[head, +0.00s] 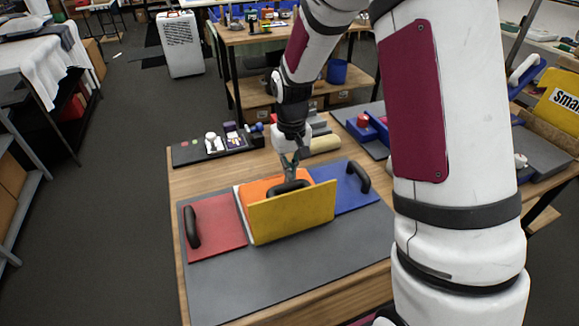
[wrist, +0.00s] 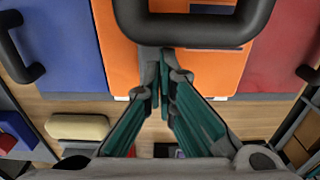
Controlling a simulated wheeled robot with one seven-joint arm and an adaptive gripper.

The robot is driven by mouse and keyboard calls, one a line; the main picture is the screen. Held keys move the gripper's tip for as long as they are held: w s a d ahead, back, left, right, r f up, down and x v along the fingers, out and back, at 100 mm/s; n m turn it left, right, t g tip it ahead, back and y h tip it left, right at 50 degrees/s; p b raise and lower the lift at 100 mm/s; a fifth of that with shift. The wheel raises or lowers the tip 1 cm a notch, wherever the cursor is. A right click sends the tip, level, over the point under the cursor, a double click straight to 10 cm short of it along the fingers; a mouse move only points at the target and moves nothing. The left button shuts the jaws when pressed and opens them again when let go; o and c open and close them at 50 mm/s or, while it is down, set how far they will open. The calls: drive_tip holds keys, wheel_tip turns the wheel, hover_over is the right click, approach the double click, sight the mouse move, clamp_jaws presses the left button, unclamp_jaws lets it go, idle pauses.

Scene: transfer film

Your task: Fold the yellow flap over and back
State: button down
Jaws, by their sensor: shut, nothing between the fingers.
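The yellow flap (head: 300,213) stands tilted up on a grey board (head: 290,272), its broad face toward the head camera. An orange panel (head: 262,187) shows behind it and fills the middle of the wrist view (wrist: 118,50). A dark handle (head: 289,187) rises just behind the yellow flap's top edge; it looms large at the top of the wrist view (wrist: 195,30). Whether it is fixed to the yellow flap, I cannot tell. My gripper (head: 291,168) is shut and empty, its fingertips (wrist: 163,55) right beside the handle. Contact is unclear. The yellow face is hidden in the wrist view.
A red panel (head: 217,237) with a black handle lies left of the flap, and a blue panel (head: 335,190) with another lies right. A cream block (head: 323,144) and a black tray (head: 192,155) sit behind. The grey board's front is clear.

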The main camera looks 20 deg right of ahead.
drive_tip(key=shift+s+r+p, duration=0.35)
drive_tip(key=shift+s+p, duration=0.05)
drive_tip(key=shift+s, duration=0.15)
drive_tip(key=shift+s+r+p, duration=0.35)
drive_tip(key=shift+s+p, duration=0.05)
drive_tip(key=shift+s, duration=0.15)
drive_tip(key=shift+w+f, duration=0.1)
drive_tip(key=shift+w, duration=0.05)
wheel_tip(320, 180, up, 12)
drive_tip(key=shift+s, duration=0.2)
